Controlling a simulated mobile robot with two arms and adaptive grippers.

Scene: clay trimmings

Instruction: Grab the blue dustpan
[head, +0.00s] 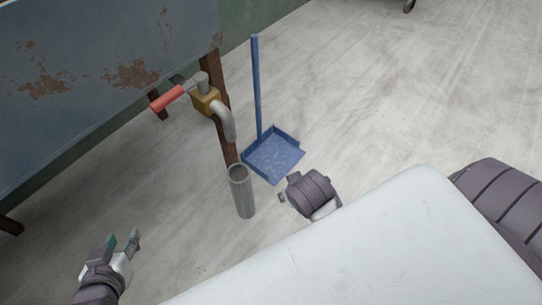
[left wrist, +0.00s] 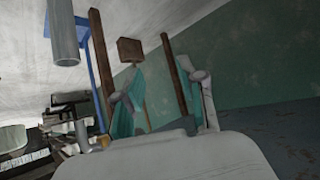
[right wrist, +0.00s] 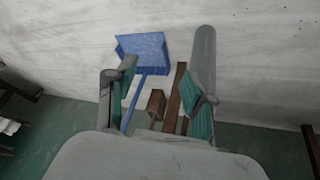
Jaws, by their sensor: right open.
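The blue dustpan (head: 273,157) stands on the floor with its long handle (head: 256,85) upright beside a brown table leg. In the right wrist view the dustpan (right wrist: 145,52) shows ahead, with its handle running down between the fingers in the picture; I see no contact. My right gripper (right wrist: 160,95) is open and empty; in the head view it is mostly hidden behind its wrist, just right of the pan. My left gripper (head: 122,241) is open and empty at the lower left, away from the dustpan. The left wrist view shows part of the blue handle (left wrist: 98,70) beyond the fingers.
A grey upright pipe (head: 242,195) stands just in front of the dustpan. A tap with a red lever (head: 167,98) and the rusty blue-grey basin (head: 95,60) are to its left. The floor (head: 400,85) right of the dustpan is clear.

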